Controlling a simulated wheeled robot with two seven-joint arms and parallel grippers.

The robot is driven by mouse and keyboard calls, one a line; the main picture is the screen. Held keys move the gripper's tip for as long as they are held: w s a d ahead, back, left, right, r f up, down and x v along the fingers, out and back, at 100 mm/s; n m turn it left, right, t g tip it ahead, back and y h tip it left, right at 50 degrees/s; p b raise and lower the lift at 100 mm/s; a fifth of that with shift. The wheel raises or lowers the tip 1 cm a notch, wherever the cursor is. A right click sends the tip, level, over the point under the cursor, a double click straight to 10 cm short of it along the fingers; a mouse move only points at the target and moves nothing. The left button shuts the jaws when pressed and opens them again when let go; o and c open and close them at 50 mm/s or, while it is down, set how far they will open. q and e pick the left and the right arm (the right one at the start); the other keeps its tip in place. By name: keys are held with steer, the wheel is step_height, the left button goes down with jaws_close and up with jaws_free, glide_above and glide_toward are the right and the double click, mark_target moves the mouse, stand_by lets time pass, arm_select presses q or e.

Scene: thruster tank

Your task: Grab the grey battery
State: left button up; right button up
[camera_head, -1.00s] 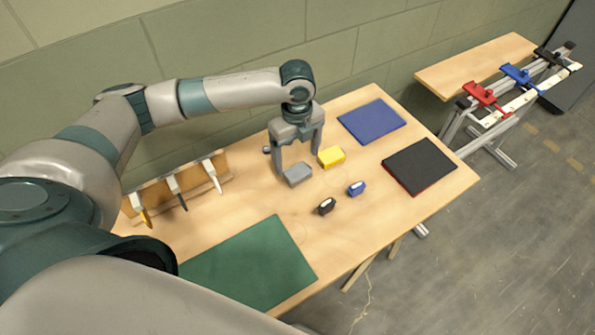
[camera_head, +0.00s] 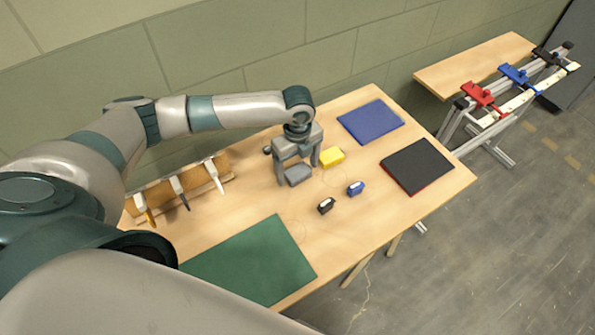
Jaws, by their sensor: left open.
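The grey battery (camera_head: 298,175) is a small grey block lying on the wooden table. My left gripper (camera_head: 298,174) points down over it, open. One finger stands at the battery's left side and the other at its right, close to the yellow block. I cannot tell whether either finger touches the battery. The gripper body hides part of the space behind it. My right gripper does not show.
A yellow block (camera_head: 332,157) lies just right of the gripper. Small black (camera_head: 326,206) and blue (camera_head: 356,188) objects lie in front. Blue (camera_head: 370,122), black (camera_head: 417,166) and green (camera_head: 251,262) mats lie on the table. A wooden rack (camera_head: 180,187) with tools stands left.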

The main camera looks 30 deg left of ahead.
mark_target(298, 171)
arm_select(q)
steer(key=shift+f, duration=0.1)
steer(key=shift+c, duration=0.6)
steer(key=c, duration=1.3)
steer(key=shift+r, duration=0.45)
step_height(298, 171, up, 3)
steer(key=shift+w+r+b, duration=0.1)
steer(key=shift+r+b, duration=0.05)
steer(key=shift+b, duration=0.8)
steer(key=shift+w+d+r+b, duration=0.1)
steer(key=shift+d+r+b, duration=0.4)
steer(key=shift+d+r, duration=1.05)
steer(key=shift+w+d+r+b, duration=0.1)
steer(key=shift+d+r+b, duration=0.5)
steer(key=shift+d, duration=1.75)
steer(key=shift+w+d+r+b, duration=0.1)
steer(key=shift+d+r+b, duration=0.25)
steer(key=shift+d+r, duration=1.3)
steer(key=shift+d+f, duration=0.3)
steer(key=shift+f, duration=0.05)
